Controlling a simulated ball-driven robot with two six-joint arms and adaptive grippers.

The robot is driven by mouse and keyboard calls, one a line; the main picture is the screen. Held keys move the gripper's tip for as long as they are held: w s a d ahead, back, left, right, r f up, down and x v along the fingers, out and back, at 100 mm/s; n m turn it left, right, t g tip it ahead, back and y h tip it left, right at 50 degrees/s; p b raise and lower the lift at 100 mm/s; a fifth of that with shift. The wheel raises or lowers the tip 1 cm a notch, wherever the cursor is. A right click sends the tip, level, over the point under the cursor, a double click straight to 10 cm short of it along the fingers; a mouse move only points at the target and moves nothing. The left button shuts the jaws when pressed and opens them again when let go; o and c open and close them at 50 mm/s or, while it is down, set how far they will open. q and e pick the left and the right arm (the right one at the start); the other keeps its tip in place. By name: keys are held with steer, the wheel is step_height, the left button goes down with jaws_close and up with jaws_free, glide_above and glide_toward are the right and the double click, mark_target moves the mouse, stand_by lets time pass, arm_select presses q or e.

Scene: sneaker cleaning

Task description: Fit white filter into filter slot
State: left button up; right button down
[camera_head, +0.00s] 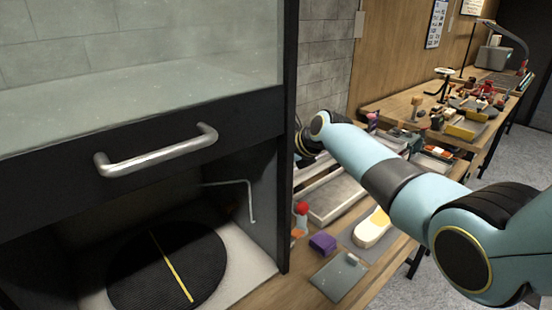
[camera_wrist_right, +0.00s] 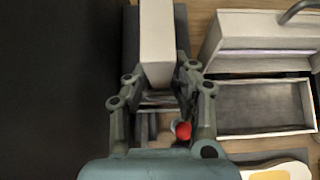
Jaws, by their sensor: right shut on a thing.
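In the right wrist view my right gripper (camera_wrist_right: 160,78) is shut on the white filter (camera_wrist_right: 158,40), a pale block that stands up between its fingers and runs off the top of the frame. In the head view my right arm reaches in from the right to just beside the cabinet's edge; its fingers and the filter are hidden or too small to make out there. A dark surface shows beside and behind the filter in the wrist view. I cannot pick out the filter slot for certain. My left gripper is not in view.
A dark cabinet with a glass front (camera_head: 130,60), a metal handle (camera_head: 160,152) and a round black turntable (camera_head: 120,272) stands at left. The bench holds a purple block (camera_head: 322,243), a shoe (camera_head: 372,227) and a grey tray (camera_wrist_right: 265,106). A red ball (camera_wrist_right: 183,130) shows below the gripper.

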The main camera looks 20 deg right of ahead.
steer(key=shift+f, duration=0.3)
steer(key=c, duration=1)
jaws_free()
steer(key=shift+c, duration=0.2)
steer(key=shift+s, duration=0.1)
steer(key=v, duration=1.2)
